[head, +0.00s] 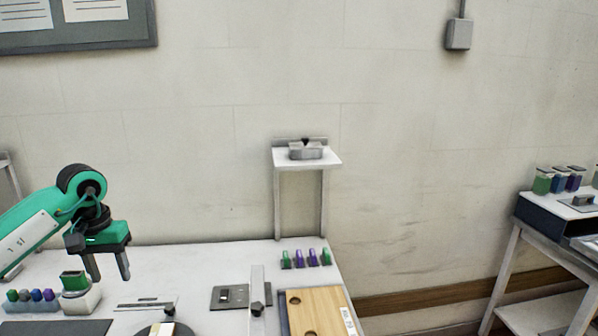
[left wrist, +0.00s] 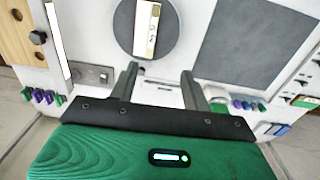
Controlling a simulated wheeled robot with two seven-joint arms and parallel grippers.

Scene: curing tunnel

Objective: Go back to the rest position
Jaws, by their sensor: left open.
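My left gripper (head: 107,268) comes in from the left in the head view. Its jaws are open with nothing between them, and it hangs above the back left part of the white table (head: 200,262). In the left wrist view its two dark fingers (left wrist: 161,72) point over the table, apart and empty. A green-topped block in a white holder (head: 80,284) stands left of and below the fingers in the head view. My right gripper does not show in either view.
Several small coloured pieces (head: 30,296) sit at the left, and several green and purple ones (head: 306,259) at the back right. Another table (head: 545,215) is far right.

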